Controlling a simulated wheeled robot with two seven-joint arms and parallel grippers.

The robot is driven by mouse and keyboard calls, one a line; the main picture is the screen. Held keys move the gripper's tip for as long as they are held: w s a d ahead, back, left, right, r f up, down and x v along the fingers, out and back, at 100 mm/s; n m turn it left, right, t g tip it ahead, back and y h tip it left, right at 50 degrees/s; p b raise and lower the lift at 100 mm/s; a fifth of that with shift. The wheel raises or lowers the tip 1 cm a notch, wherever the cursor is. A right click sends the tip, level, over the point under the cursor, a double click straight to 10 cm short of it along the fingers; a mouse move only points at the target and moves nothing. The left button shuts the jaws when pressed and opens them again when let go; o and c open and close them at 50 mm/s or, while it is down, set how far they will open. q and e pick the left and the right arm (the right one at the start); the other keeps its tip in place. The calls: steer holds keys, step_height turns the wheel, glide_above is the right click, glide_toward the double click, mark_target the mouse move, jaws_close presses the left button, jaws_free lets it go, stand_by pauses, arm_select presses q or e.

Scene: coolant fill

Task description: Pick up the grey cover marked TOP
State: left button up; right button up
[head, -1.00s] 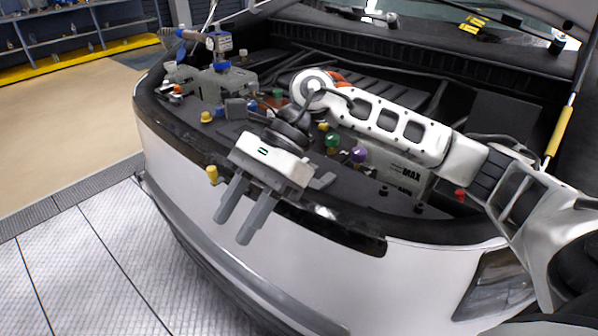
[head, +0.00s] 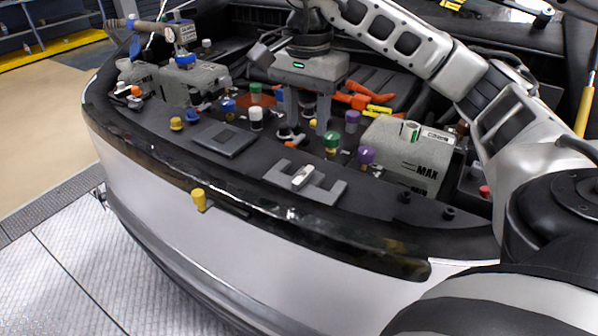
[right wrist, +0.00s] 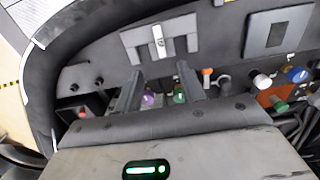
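A flat grey square plate (head: 225,139) lies on the black front panel of the engine bay. It also shows in the right wrist view (right wrist: 278,32). An H-shaped grey piece (head: 325,187) with a pale raised grip (head: 303,176) lies to its right; it shows in the right wrist view too (right wrist: 160,41). I cannot read TOP on either, so I cannot tell which is the cover. My right gripper (head: 305,128) is open and empty, pointing down behind both pieces in the head view. In the right wrist view its fingers (right wrist: 160,72) are spread apart. My left gripper is not in view.
Several coloured caps stand near the fingers, including a green one (head: 331,142) and a purple one (head: 367,155). A grey tank marked MAX (head: 408,155) is at right. A blue-and-grey tool (head: 168,32) stands at upper left. A yellow peg (head: 198,199) sticks out in front.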

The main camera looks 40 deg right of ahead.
glide_above(303, 174)
steer(key=f, duration=0.5)
steer(key=shift+d, duration=0.35)
steer(key=shift+a+f, duration=0.15)
steer(key=shift+f, duration=1.4)
steer(key=shift+a+f, duration=0.15)
steer(key=shift+f, duration=1.35)
jaws_close()
